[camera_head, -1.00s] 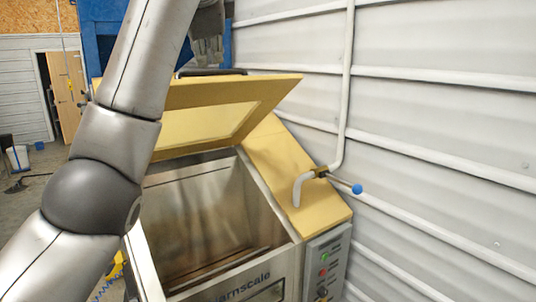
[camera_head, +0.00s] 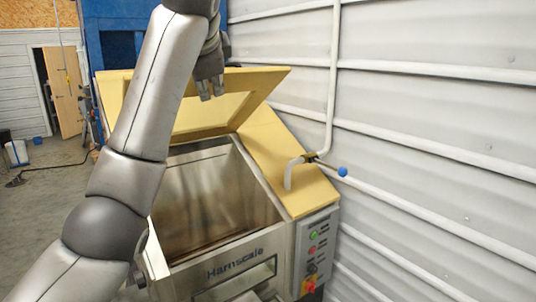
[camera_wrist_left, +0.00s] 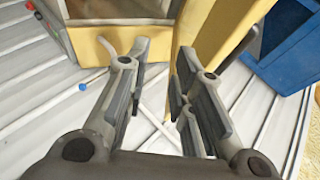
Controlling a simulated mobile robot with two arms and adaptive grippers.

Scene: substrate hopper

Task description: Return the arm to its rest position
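The steel hopper (camera_head: 235,257) stands open, with its yellow lid (camera_head: 262,84) raised and tilted. My left arm comes in from the left, across the hopper's left side. My left gripper (camera_head: 210,88) points down in front of the raised lid in the head view. In the left wrist view its fingers (camera_wrist_left: 160,60) are spread and nothing shows held between them. A yellow panel edge (camera_wrist_left: 222,30) lies close to the right finger there; I cannot tell whether they touch. My right gripper is in neither view.
A white wall (camera_head: 440,120) with a pipe (camera_head: 335,80) and blue-knobbed valve (camera_head: 342,172) closes off the right. A control panel (camera_head: 314,245) is on the hopper's front right. Blue equipment (camera_head: 120,45) stands behind. The floor (camera_head: 50,200) at left is mostly clear.

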